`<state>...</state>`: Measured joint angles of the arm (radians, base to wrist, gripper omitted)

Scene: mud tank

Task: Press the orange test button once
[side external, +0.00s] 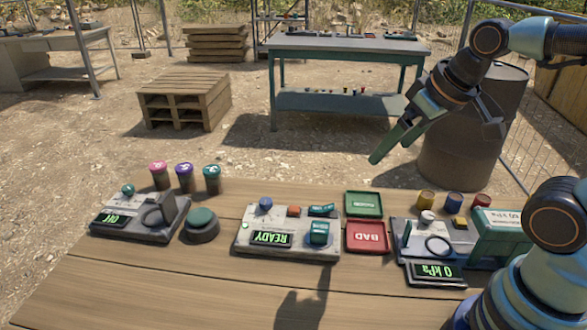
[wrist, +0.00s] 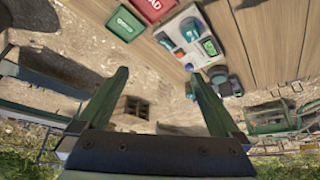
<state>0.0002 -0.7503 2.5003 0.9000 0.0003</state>
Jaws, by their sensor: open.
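The orange button (side external: 293,211) is a small block on top of the grey READY box (side external: 243,243), between a blue knob (side external: 265,204) and teal parts. The box stands on the wooden table near its middle. My gripper (side external: 391,147) is open and empty, raised in the air above and behind the table's right part, well apart from the button. Its two green fingers are spread in the wrist view (wrist: 158,73).
A green tray (side external: 363,204) and a red BAD tray (side external: 367,238) lie right of the box. A gauge unit (side external: 436,270) reading 0 kPa stands further right. A dark round button (side external: 202,224) and another grey box (side external: 130,228) are left. Bare table (side external: 170,285) lies in front.

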